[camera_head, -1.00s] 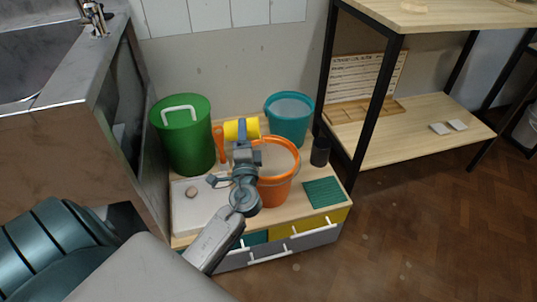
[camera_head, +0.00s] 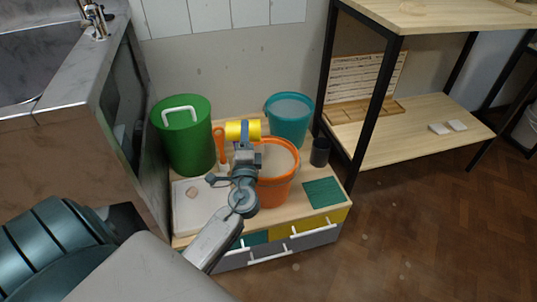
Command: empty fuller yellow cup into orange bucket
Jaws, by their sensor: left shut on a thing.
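A yellow cup (camera_head: 236,129) lies tipped on its side at my left gripper (camera_head: 243,143), above the left rear rim of the orange bucket. The left gripper is shut on the cup; its fingertips are mostly hidden behind the wrist. The orange bucket (camera_head: 281,185) stands upright on the low cabinet, with a greyish content showing inside. My arm covers part of its left side. The cup's inside and any stream from it cannot be seen. No second yellow cup is visible. My right gripper is not in view.
A green lidded bin (camera_head: 187,145) stands left, a teal bucket (camera_head: 290,128) behind right. A dark cup (camera_head: 320,152) and green mat (camera_head: 323,193) are right of the orange bucket. A white tray (camera_head: 185,222) with a small lump lies front left.

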